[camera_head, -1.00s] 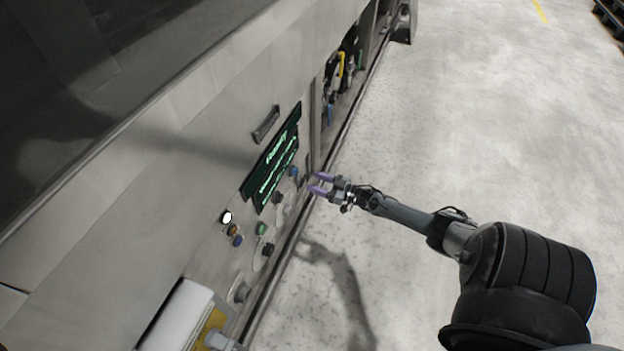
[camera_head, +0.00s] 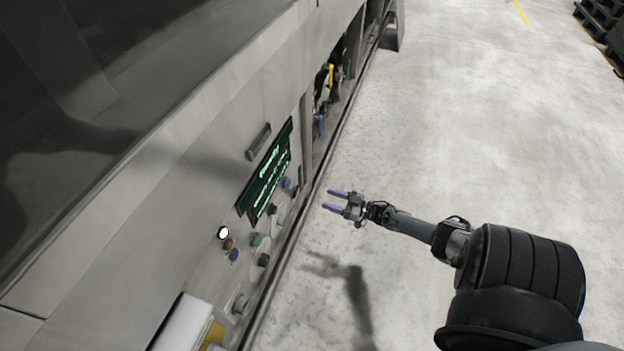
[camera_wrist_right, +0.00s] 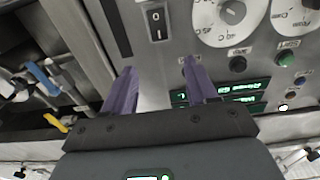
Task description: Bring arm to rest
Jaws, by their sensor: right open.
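My right gripper (camera_head: 337,201) is open and empty, with two purple fingers pointing left at the washer's control panel. It hangs above the floor, apart from the panel. In the right wrist view, the open fingers (camera_wrist_right: 160,88) stand in front of the panel (camera_wrist_right: 180,62), with nothing between them. The panel has a dark display with green text (camera_head: 268,180), a lit white button (camera_head: 223,233) and several coloured buttons. A rocker switch (camera_wrist_right: 157,22) and white dials (camera_wrist_right: 228,18) show in the wrist view. My left gripper is not in view.
The washer's long metal side (camera_head: 130,190) fills the left, with a handle (camera_head: 258,141) above the display. An open bay with a yellow part (camera_head: 330,75) and blue part lies farther along. The concrete floor (camera_head: 470,110) is clear; dark pallets (camera_head: 603,22) stand far right.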

